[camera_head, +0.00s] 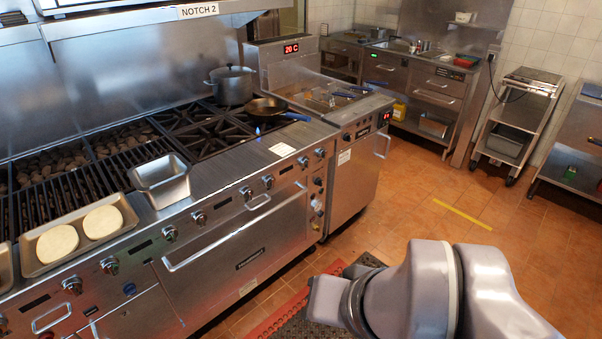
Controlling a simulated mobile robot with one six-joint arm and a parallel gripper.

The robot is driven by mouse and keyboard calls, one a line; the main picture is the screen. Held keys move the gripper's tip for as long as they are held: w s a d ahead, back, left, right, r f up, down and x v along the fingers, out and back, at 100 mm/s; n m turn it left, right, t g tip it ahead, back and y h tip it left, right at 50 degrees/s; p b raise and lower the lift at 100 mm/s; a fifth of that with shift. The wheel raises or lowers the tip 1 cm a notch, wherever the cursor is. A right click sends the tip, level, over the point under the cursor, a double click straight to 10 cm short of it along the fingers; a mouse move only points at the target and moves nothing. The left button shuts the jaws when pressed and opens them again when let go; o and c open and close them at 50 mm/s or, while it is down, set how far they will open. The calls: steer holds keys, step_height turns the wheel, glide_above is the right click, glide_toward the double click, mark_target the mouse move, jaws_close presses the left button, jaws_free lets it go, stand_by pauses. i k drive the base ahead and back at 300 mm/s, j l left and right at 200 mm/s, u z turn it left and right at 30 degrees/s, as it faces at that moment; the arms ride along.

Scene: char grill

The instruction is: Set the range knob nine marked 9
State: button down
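A row of range knobs runs along the stainless front panel of the range (225,210). Knobs show at the left (72,284), near the middle (199,218) and toward the right end (303,162). Another knob (320,153) sits at the far right of the row. The number labels are too small to read, so I cannot tell which knob is marked 9. My grey arm fills the lower right, over the floor and apart from the range. My gripper's fingers are not visible.
A tray with two pale round patties (103,222) and a metal pan (162,180) rest near the grill's front edge. A pot (231,85) and a skillet (264,107) stand on the burners. Oven handles (235,235) stick out below the knobs. Open tiled floor (440,210) lies right.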

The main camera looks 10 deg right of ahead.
mark_target(305, 161)
steer(key=i+l, duration=0.15)
steer(key=i, duration=1.25)
steer(key=k+l, duration=0.35)
steer(key=l, duration=0.3)
steer(key=i+j+z, duration=0.2)
steer(key=i+z, duration=0.15)
steer(key=i+j+z, duration=0.4)
steer(key=k+l, duration=0.05)
steer(key=l, duration=0.05)
